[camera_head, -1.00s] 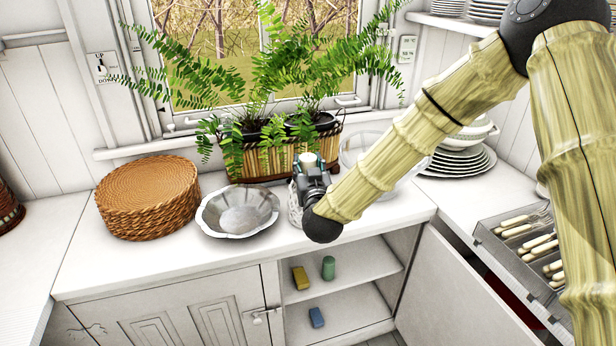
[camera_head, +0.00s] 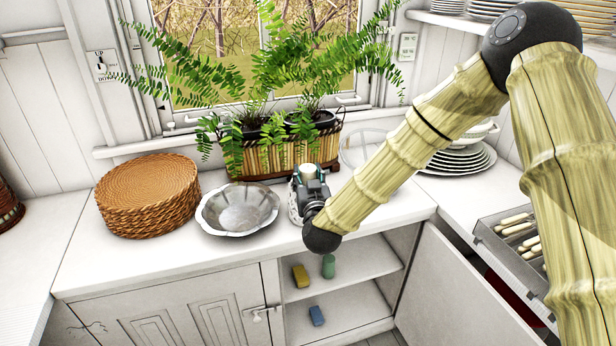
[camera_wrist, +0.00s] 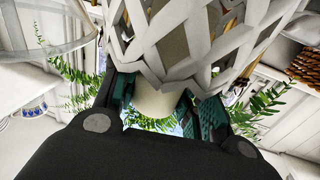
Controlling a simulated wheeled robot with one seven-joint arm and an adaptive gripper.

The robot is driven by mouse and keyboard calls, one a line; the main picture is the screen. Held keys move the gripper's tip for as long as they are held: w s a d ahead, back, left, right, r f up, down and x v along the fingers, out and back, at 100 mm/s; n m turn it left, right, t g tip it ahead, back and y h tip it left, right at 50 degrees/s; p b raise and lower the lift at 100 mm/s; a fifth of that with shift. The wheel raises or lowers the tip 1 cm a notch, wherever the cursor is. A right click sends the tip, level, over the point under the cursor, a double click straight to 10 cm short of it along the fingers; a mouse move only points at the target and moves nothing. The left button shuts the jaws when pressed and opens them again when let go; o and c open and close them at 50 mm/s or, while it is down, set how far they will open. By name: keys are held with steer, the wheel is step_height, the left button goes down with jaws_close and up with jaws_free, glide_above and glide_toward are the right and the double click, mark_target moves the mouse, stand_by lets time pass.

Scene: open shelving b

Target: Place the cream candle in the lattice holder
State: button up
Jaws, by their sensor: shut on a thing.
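The cream candle (camera_head: 308,170) is upright between my gripper's fingers, its top showing above them. In the wrist view the candle (camera_wrist: 156,101) shows between the teal finger pads. My gripper (camera_head: 309,184) is shut on it, above the counter. The white lattice holder (camera_head: 294,208) stands on the counter, mostly hidden behind my gripper and wrist. In the wrist view the holder's lattice (camera_wrist: 150,60) fills the upper middle, right by the candle. A tan-grey shape shows through its gaps; I cannot tell how far the candle is inside.
A silver scalloped bowl (camera_head: 238,209) is close on the left, with stacked woven mats (camera_head: 150,195) beyond. A fern planter (camera_head: 260,158) stands behind. A clear glass bowl (camera_head: 356,150) and stacked plates (camera_head: 458,160) are to the right. The open cupboard (camera_head: 345,300) is below.

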steer(key=shift+s+f, duration=0.1)
steer(key=shift+f, duration=0.25)
steer(key=o, duration=1.1)
steer(key=shift+f, duration=0.1)
steer(key=shift+s, duration=0.1)
steer(key=shift+f, duration=0.1)
steer(key=shift+r+p, duration=0.3)
steer(key=shift+r, duration=0.2)
steer(key=s, duration=0.3)
steer(key=s+d+b, duration=0.1)
steer(key=s, duration=0.3)
steer(key=s+b, duration=0.1)
steer(key=s, duration=0.3)
steer(key=shift+s+d+r, duration=0.25)
steer(key=shift+d+r, duration=0.05)
